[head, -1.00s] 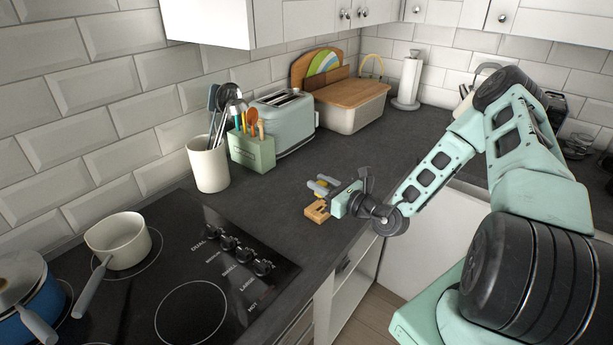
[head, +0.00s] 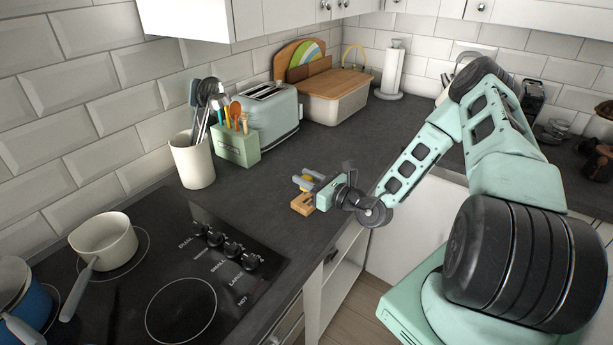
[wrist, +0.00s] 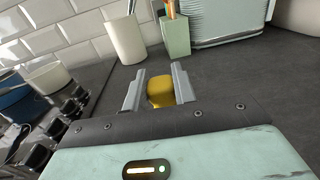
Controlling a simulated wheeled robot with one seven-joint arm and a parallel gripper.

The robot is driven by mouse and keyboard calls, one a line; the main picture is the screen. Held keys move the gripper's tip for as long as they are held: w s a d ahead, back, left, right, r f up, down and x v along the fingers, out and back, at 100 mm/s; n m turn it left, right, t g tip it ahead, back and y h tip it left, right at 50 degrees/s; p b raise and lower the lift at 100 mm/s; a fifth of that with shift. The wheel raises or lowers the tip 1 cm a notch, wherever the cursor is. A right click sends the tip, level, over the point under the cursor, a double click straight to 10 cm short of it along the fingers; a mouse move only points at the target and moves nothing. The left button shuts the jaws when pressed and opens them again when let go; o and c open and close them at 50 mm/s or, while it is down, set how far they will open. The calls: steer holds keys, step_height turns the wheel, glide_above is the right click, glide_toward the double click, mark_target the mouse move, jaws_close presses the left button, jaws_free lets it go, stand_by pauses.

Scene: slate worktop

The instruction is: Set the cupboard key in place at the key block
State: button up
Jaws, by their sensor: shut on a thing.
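The cupboard key shows as a yellow piece (wrist: 160,92) between the two grey fingers in the wrist view. It also shows as a small yellow spot (head: 306,178) in the head view. My gripper (head: 305,183) is shut on it, just above the worktop near its front edge. A light wooden block (head: 302,204), apparently the key block, is just below and in front of the fingers in the head view. My gripper partly covers the block. I cannot tell whether the key touches it. The block does not show in the wrist view.
The black hob (head: 180,275) with a cream saucepan (head: 103,240) lies to the left. A utensil crock (head: 192,163), green utensil box (head: 236,145), toaster (head: 270,115) and bread bin (head: 335,100) stand along the wall. The worktop between them and my gripper is clear.

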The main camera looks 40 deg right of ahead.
steer(key=shift+f+b, duration=0.8)
steer(key=shift+f, duration=1.2)
steer(key=o, duration=1)
steer(key=shift+s, duration=0.1)
steer(key=b+v, duration=0.4)
steer(key=v, duration=1.3)
steer(key=shift+s+b, duration=0.1)
steer(key=shift+b, duration=0.25)
